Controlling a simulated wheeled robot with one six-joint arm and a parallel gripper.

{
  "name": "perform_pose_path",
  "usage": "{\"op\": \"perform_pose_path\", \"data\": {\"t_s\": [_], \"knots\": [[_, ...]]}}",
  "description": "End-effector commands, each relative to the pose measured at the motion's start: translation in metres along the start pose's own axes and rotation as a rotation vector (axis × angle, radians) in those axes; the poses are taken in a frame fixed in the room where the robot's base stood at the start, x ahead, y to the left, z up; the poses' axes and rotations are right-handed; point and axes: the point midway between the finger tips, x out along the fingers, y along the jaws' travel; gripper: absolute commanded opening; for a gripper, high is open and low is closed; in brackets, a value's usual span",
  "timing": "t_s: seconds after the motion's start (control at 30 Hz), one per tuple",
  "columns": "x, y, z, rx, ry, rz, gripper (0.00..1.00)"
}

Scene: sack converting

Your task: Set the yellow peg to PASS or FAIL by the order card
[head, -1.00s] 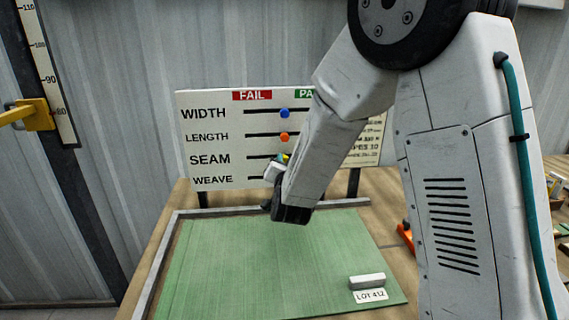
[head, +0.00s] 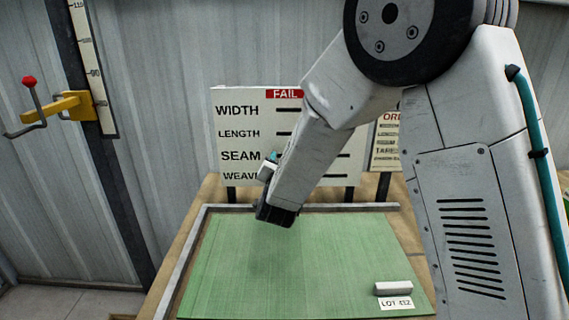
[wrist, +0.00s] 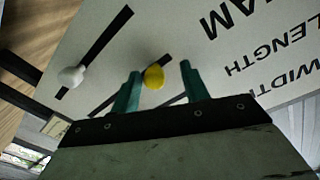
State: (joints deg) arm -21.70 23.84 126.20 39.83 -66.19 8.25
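The yellow peg (wrist: 154,77) sits on a black slot of the white board, near the slot end closest to the SEAM lettering, in the wrist view. My gripper's (wrist: 160,88) two teal fingers stand apart on either side of it, the left finger nearer, with a gap on the right. In the head view my gripper (head: 270,162) is at the board (head: 234,108) beside the SEAM and WEAVE rows, and the yellow peg is hidden. The order card (head: 386,150) at the right is partly covered by my arm, and its text is too small to read fully.
A white peg (wrist: 72,77) sits on the neighbouring slot. The red FAIL label (head: 284,94) shows; the PASS label is hidden behind my arm.

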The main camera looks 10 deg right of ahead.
Motion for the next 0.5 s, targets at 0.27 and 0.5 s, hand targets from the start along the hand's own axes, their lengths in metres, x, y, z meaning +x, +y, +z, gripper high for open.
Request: {"op": "perform_pose_path", "data": {"t_s": [0.27,0.5], "knots": [[-0.001,0.003,-0.001,0.000,0.001,0.005,0.45],[-0.036,0.002,-0.001,0.000,0.000,0.002,0.45]]}}
